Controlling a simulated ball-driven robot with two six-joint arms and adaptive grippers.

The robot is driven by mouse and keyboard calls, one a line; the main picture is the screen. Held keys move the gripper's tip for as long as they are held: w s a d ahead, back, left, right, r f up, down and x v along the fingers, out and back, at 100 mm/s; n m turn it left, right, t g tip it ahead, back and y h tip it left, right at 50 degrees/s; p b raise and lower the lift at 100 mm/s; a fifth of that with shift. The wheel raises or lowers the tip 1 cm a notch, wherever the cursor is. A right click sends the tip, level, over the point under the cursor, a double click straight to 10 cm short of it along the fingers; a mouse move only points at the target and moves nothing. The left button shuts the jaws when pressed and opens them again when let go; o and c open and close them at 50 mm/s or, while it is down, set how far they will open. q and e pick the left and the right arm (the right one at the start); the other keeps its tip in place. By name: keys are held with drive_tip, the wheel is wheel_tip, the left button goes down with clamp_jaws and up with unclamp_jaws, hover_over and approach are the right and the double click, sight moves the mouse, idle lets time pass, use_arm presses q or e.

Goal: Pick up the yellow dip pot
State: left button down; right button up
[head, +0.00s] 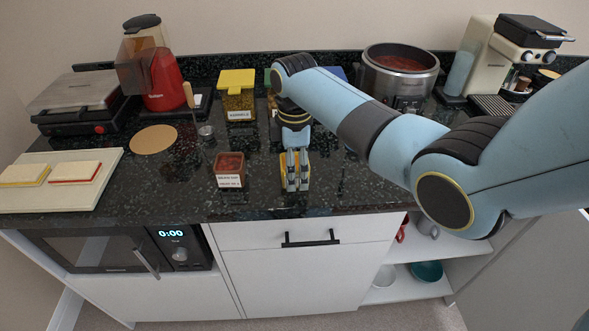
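The yellow dip pot (307,182) stands on the dark counter near its front edge, mostly hidden behind my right gripper's fingers. Only yellowish edges and a bit of its sides show. My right gripper (297,184) points down at the pot, its two fingers side by side in front of it with a narrow gap. I cannot tell whether they touch or clasp the pot. My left gripper is not in view.
A labelled red dip pot (229,171) stands just left. Behind are a yellow-lidded jar (238,92) and a ladle (205,131). A board with two sandwiches (64,196) lies left. A soup kettle (400,68) and coffee machine (505,58) stand back right.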

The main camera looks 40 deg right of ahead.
drive_tip(key=c, duration=1.1)
drive_tip(key=shift+c, duration=0.4)
drive_tip(key=shift+r, duration=0.1)
